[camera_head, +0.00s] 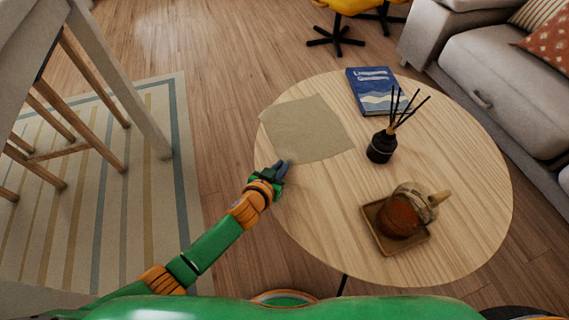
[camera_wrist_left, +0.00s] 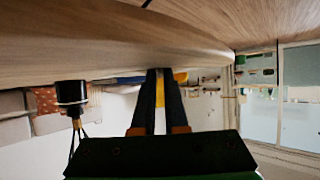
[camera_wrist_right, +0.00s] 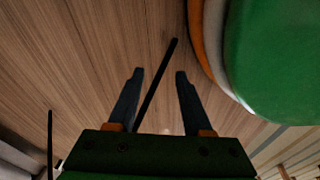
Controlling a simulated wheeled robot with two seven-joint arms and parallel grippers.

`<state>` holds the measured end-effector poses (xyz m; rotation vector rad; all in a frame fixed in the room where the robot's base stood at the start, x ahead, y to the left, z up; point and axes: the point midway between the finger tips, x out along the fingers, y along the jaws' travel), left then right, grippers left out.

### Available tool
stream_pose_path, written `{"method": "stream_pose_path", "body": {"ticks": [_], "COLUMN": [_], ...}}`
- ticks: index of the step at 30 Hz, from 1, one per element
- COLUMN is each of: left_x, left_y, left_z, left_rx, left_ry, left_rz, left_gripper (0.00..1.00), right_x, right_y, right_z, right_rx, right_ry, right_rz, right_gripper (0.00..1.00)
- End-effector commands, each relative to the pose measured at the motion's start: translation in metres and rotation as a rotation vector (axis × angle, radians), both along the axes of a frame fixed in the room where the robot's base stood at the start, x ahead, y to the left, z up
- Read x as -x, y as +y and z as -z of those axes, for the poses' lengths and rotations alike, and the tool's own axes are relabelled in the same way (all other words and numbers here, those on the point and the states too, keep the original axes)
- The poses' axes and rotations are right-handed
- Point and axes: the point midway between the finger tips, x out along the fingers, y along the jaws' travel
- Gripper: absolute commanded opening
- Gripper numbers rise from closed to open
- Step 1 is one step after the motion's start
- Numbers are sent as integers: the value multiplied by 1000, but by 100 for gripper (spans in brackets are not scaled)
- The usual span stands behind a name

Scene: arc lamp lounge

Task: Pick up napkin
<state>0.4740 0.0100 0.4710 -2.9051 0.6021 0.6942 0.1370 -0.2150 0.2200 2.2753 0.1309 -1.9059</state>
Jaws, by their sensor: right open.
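The napkin (camera_head: 308,129) is a flat beige square on the left part of the round wooden table (camera_head: 455,208). My left gripper (camera_head: 285,166) is at the table's left edge, beside the napkin's near corner. In the left wrist view its fingers (camera_wrist_left: 159,78) are close together, with no cloth visible between them. My right gripper (camera_wrist_right: 158,75) is open and empty over the wooden floor, and it is out of the head view.
A blue book (camera_head: 374,92), a black reed diffuser (camera_head: 381,147) and a brown tray (camera_head: 411,244) with an amber teapot (camera_head: 399,216) stand on the table. A grey sofa (camera_head: 500,75) is at the right. The table's front left is clear.

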Motion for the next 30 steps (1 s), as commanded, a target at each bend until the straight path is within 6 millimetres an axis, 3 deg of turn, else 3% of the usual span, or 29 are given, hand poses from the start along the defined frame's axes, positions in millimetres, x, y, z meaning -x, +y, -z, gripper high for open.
{"method": "stream_pose_path", "body": {"ticks": [9,14,22,25,30], "left_x": [0,0,0,0,0], "left_y": [0,0,0,0,0], "left_z": [1,-51,-114,-124,-120], "left_rx": [-1,1,1,-1,0], "left_ry": [2,1,2,2,1], "left_rz": [-1,-2,-1,0,0], "left_gripper": [0,0,0,0,0], "right_x": [-2,25,53,52,52], "right_y": [2,-2,29,27,27], "right_z": [-1,-43,-104,-115,-110], "right_rx": [-2,-1,-45,-42,-42], "right_ry": [-2,28,91,89,89], "right_rz": [0,-7,-35,-34,-33], "right_gripper": [50,50,50,50,50]}}
